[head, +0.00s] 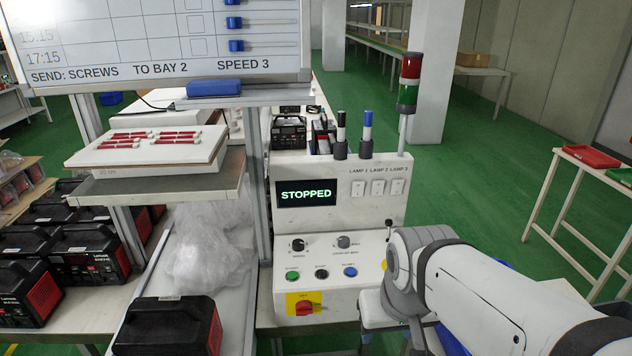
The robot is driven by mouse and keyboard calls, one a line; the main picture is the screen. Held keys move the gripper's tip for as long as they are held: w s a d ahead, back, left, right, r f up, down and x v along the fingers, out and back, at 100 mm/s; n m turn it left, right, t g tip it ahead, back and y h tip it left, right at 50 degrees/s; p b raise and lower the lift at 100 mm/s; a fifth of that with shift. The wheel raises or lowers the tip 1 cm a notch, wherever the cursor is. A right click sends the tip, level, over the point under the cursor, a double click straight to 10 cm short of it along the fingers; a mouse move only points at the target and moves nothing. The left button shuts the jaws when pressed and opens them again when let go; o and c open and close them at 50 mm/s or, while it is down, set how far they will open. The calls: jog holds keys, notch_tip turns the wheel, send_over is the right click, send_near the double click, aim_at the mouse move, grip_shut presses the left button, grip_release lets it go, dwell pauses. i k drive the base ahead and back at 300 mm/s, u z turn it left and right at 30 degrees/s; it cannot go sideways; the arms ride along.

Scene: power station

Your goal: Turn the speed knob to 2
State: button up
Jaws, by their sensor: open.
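The white control panel (335,259) stands at the middle of the head view. The display (306,192) above reads STOPPED. My arm reaches in from the lower right, beside the panel's right edge. My gripper is not visible.
A red-and-yellow switch (304,304) and green, black and blue buttons sit below the knobs. A small lever (389,230) stands at the panel's right. A signal tower (408,85) rises behind. The whiteboard (150,45) reads SPEED 3. A shelf post borders the left.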

aim_at(298, 244)
jog(key=u, duration=1.45)
jog(key=k, duration=0.75)
jog(key=z, duration=0.8)
jog(key=i, duration=1)
